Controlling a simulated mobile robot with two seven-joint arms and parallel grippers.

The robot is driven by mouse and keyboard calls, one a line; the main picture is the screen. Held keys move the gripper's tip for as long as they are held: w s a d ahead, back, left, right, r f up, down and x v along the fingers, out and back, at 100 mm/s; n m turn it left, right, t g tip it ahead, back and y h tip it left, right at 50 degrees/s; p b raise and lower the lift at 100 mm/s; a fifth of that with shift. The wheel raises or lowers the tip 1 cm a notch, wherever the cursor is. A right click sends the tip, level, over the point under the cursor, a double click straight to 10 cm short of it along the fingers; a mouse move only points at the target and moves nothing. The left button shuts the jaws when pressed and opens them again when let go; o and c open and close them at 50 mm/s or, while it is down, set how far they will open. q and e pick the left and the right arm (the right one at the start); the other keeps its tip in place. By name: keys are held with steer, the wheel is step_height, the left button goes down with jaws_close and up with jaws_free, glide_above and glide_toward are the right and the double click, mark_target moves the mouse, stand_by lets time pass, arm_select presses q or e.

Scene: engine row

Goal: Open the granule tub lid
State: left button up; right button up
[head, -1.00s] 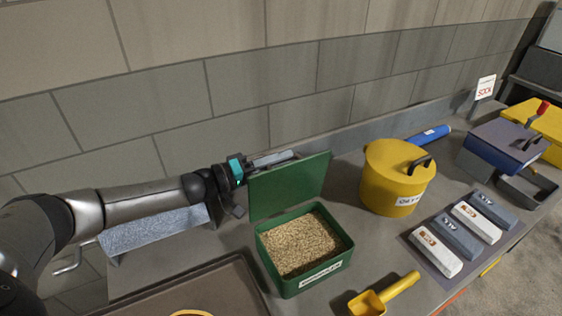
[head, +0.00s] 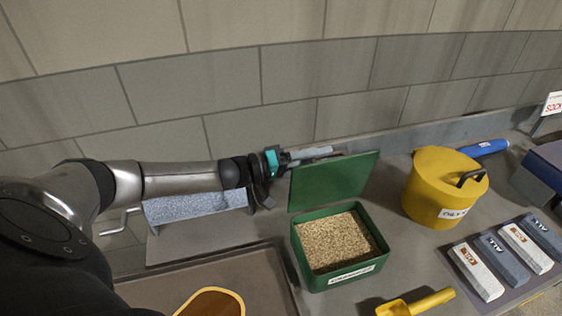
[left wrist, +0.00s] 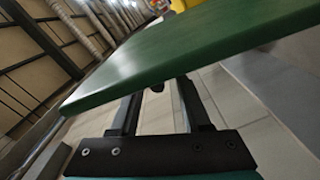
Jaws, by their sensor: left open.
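The green granule tub (head: 345,276) stands on the bench, full of tan granules (head: 335,240). Its green lid (head: 335,181) stands raised at the tub's back edge, tilted upright, so the tub is uncovered. My left gripper (head: 312,156) is behind the lid's upper left part, with its jaws open. In the left wrist view the lid (left wrist: 190,50) crosses the top of the picture as a broad green slab, just beyond the two open fingers (left wrist: 157,105). I cannot tell whether a finger touches the lid. My right gripper is not in view.
A yellow lidded bucket (head: 440,190) stands right of the tub, with a blue cylinder (head: 484,148) behind it. A yellow scoop (head: 417,304) lies in front. Several grey and white blocks (head: 520,248) lie at right. A brown tray (head: 225,277) is at front left. A wall closes the back.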

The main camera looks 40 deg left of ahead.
arm_select(q)
steer(key=v, duration=1.3)
steer(key=shift+a, duration=0.1)
